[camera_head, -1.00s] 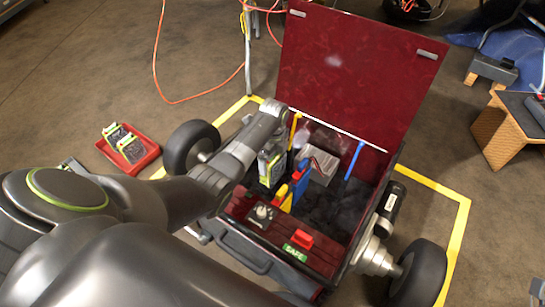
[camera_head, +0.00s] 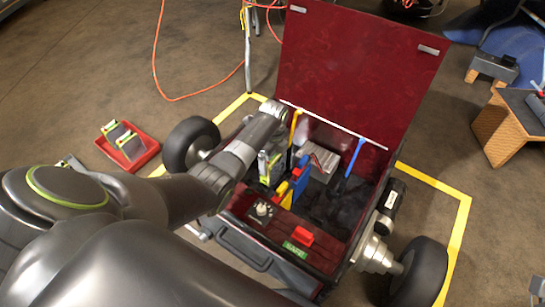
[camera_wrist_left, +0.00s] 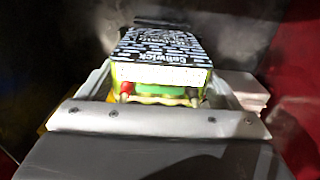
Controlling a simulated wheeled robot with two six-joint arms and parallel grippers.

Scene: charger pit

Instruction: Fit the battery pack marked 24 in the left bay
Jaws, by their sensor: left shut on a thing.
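My left gripper (camera_head: 268,166) reaches over the near left wall of the dark red box on wheels (camera_head: 330,255), fingers pointing down inside. It is shut on a battery pack (camera_wrist_left: 160,55), dark with white print and a yellow-green end, which fills the middle of the left wrist view. In the head view only yellow-green and grey edges of the pack show, beside the yellow and blue upright parts (camera_head: 298,180). The number on the pack is not readable. The left bay is hidden by the gripper and pack; whether the pack is seated cannot be told. My right gripper is out of view.
A red tray (camera_head: 147,157) with other packs (camera_head: 122,138) lies on the floor at left. The box's raised lid (camera_head: 355,60) stands behind. A knob (camera_head: 261,210), red switch (camera_head: 303,235) and green label (camera_head: 295,250) are on the front panel. A grey block (camera_head: 324,160) sits inside.

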